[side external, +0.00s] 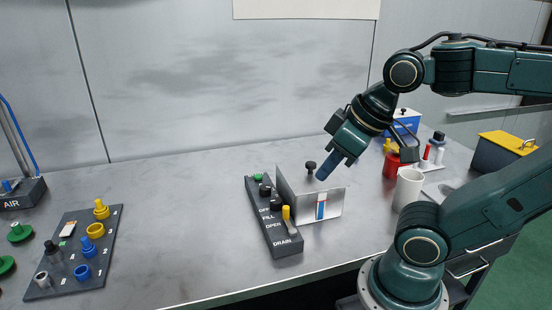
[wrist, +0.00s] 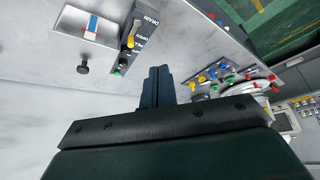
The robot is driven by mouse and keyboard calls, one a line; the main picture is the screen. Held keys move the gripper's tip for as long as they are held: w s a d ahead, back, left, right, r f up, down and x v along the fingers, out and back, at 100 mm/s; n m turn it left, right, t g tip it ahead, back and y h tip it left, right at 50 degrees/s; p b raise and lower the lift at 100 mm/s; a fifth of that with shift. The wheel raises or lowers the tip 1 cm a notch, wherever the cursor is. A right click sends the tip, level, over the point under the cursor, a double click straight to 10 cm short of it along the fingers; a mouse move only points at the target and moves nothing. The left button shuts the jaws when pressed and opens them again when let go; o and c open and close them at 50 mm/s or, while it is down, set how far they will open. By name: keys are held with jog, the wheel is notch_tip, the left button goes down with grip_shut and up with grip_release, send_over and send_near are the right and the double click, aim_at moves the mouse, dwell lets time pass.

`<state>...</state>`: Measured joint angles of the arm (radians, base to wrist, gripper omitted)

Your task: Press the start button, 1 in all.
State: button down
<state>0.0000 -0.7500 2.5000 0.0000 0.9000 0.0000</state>
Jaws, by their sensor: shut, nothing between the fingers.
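A dark control panel (side external: 287,248) lies on the bench, with the labels FILL, OPEN and DRAIN. A green button (side external: 258,177) sits at its far end; I can read no START label on it. The green button also shows in the wrist view (wrist: 117,73), to the left of my fingertips. My gripper (side external: 322,177) is shut and empty, its blue fingers tilted down to the left. In the side view it is to the right of the green button, above the metal box. The fingers also show in the wrist view (wrist: 158,70). Nothing touches the button.
Black knobs and a yellow-handled lever (side external: 287,216) stand along the panel. A metal box (side external: 320,205) with a blue gauge and a black knob (side external: 311,167) stands beside it. A white cup (side external: 408,188) is to the right. A parts board (side external: 75,255) is at the left.

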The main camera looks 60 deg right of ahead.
dwell(0.7)
jog(key=w+r+y, duration=0.1)
jog(key=w+r, duration=0.1)
jog(key=w, duration=0.9)
jog(key=n+y, duration=0.1)
jog(key=y, duration=0.5)
send_over(258, 177)
notch_tip(258, 177, down, 11)
jog(key=shift+s+d+f, duration=0.3)
jog(key=shift+d+f, duration=0.2)
jog(key=shift+d, duration=0.2)
jog(key=shift+f, duration=0.1)
jog(key=shift+f, duration=4.3)
